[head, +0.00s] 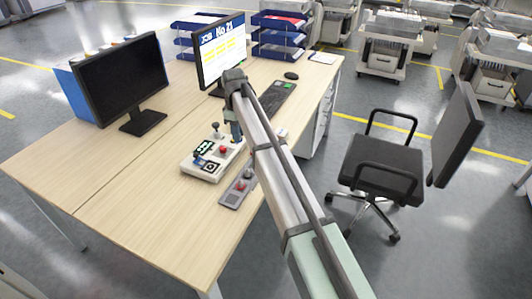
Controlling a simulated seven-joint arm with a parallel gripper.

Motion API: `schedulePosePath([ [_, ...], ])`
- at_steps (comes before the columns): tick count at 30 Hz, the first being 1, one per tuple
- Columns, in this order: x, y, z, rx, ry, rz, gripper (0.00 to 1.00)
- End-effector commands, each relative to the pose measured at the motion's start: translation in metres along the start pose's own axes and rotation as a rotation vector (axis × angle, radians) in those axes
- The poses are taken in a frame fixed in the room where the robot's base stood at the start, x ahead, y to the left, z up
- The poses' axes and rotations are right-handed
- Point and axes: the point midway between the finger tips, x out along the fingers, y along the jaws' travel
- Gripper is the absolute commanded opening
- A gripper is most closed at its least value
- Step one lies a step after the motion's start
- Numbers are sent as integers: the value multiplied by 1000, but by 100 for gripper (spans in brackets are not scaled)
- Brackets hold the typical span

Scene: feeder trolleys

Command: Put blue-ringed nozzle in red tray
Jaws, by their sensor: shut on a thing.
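My arm reaches from the lower right over the desk, and its end bends down at the front of the monitor. My gripper (237,134) is small here and partly hidden by my own arm. It is low over the desk, just behind the right side of a white control box (200,172). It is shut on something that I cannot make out. I cannot pick out a blue-ringed nozzle. No red tray is clear; a red patch (284,19) shows in the top of the blue letter trays (278,40) at the back.
A grey box with a red button (237,192) lies beside the control box. A lit monitor (220,50), a keyboard (272,98) and a dark monitor (122,80) stand on the desk (130,205). The front left desktop is clear. A black chair (380,165) stands right.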

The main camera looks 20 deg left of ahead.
Motion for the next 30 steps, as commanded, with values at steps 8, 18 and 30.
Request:
schedulePosePath([
  [8, 13, 71, 68, 110, -7, -11, 0],
  [18, 23, 113, 90, 22, 0, -4, 0],
  [30, 29, 115, 88, -137, 8, 9, 0],
])
